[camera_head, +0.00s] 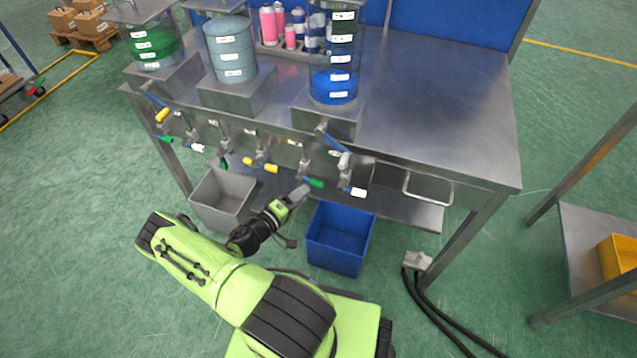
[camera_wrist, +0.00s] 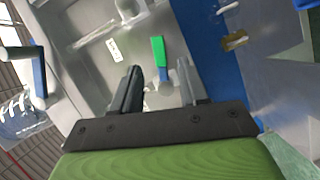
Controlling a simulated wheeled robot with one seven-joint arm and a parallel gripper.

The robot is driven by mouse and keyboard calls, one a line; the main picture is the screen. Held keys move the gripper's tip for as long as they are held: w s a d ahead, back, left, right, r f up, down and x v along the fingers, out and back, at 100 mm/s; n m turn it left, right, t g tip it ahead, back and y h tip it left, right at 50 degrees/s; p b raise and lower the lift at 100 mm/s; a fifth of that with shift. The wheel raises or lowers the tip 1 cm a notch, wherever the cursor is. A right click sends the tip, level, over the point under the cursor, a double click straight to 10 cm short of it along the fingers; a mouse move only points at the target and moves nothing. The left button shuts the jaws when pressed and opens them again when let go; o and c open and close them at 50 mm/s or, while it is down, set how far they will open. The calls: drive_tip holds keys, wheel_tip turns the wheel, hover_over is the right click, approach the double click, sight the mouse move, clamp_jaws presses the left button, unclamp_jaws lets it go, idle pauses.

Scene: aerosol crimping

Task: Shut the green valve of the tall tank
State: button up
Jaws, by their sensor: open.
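The tall tank (camera_head: 333,88) stands on a steel block at the right of the tank row, with blue liquid at its bottom. Below it on the bench front is a valve with a green handle (camera_head: 314,183). My gripper (camera_head: 301,191) is just left of this handle in the head view. In the wrist view the open fingers (camera_wrist: 160,82) point at the panel, and the green handle (camera_wrist: 158,50) shows ahead, in line with the gap between them. Its lower end meets a grey-blue valve body (camera_wrist: 168,80) between the fingers. I cannot tell whether they touch it.
Other valves with yellow, white and green handles line the bench front, including a yellow one (camera_head: 262,165) to the left and a white one (camera_head: 358,192) to the right. A grey bin (camera_head: 222,200) and a blue bin (camera_head: 340,240) stand below. A drawer handle (camera_head: 428,190) juts out at right.

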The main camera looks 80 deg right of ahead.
sight(314, 185)
drive_tip(key=b+x, duration=0.2)
drive_tip(key=x, duration=0.7)
clamp_jaws()
